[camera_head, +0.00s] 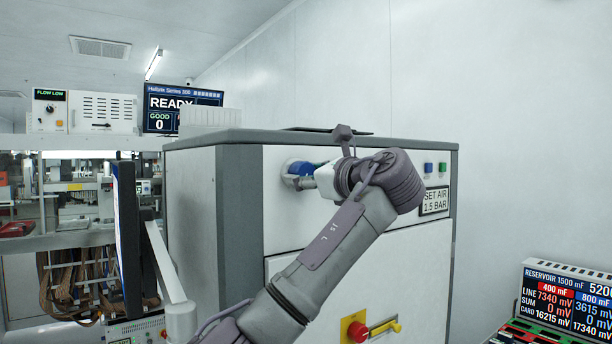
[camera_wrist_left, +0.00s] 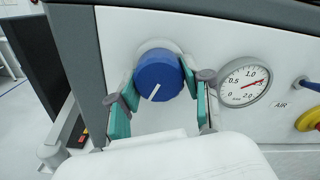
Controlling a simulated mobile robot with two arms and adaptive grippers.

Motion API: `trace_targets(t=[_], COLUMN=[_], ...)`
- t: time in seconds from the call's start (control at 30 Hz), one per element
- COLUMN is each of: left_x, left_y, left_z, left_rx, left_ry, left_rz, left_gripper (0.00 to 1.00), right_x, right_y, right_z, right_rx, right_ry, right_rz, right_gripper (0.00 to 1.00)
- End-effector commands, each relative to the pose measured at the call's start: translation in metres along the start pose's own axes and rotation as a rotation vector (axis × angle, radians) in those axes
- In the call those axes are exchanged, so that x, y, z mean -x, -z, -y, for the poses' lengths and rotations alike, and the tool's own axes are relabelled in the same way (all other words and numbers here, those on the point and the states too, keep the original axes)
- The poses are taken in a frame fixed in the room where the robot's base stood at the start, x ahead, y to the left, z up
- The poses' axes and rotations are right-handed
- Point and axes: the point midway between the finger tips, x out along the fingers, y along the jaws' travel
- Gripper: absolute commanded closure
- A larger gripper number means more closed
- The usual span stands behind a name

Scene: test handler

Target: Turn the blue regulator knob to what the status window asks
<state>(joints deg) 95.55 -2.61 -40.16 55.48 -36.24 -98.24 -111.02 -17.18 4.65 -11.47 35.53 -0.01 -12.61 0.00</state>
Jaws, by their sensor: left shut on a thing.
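The blue regulator knob (camera_wrist_left: 158,75) sits on the white panel of the handler, with a white pointer line running toward its lower left. In the head view the knob (camera_head: 303,169) is partly hidden by my left wrist. My left gripper (camera_wrist_left: 158,98) has its teal-padded fingers on both sides of the knob and is shut on it. The gauge (camera_wrist_left: 244,83) right of the knob has a red needle pointing right, between 1.0 and 2.0. A sign (camera_head: 434,200) reads "SET AIR 1.5 BAR". The status screen (camera_head: 180,106) reads "READY" and "GOOD 0". My right gripper is out of view.
A yellow and red rotary switch (camera_head: 358,331) is on the handler front below my arm. A dark screen (camera_head: 126,240) stands edge-on at left. A numeric display (camera_head: 568,299) is at lower right.

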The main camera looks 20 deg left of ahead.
Motion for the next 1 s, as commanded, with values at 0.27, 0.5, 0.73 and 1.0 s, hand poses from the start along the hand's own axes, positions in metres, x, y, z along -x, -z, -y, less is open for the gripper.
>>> trace_targets(t=[0.27, 0.5, 0.73, 1.0], left_x=[-0.0001, -0.0002, -0.0002, 0.0061], left_y=[0.0024, 0.0027, 0.0015, 0.0009], left_z=[-0.0006, -0.0007, -0.0004, 0.0001], left_rx=[-0.015, -0.014, -0.012, -0.011], left_ry=[-0.003, -0.003, -0.002, 0.000], left_rz=[-0.003, -0.003, -0.002, -0.001], left_gripper=[0.86, 0.43, 0.26, 0.26], right_x=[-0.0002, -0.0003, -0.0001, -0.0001], right_y=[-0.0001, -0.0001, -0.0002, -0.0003], right_z=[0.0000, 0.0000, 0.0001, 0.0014], right_rx=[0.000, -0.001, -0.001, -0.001], right_ry=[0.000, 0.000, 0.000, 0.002], right_rz=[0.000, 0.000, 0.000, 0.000], right_gripper=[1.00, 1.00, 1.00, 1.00])
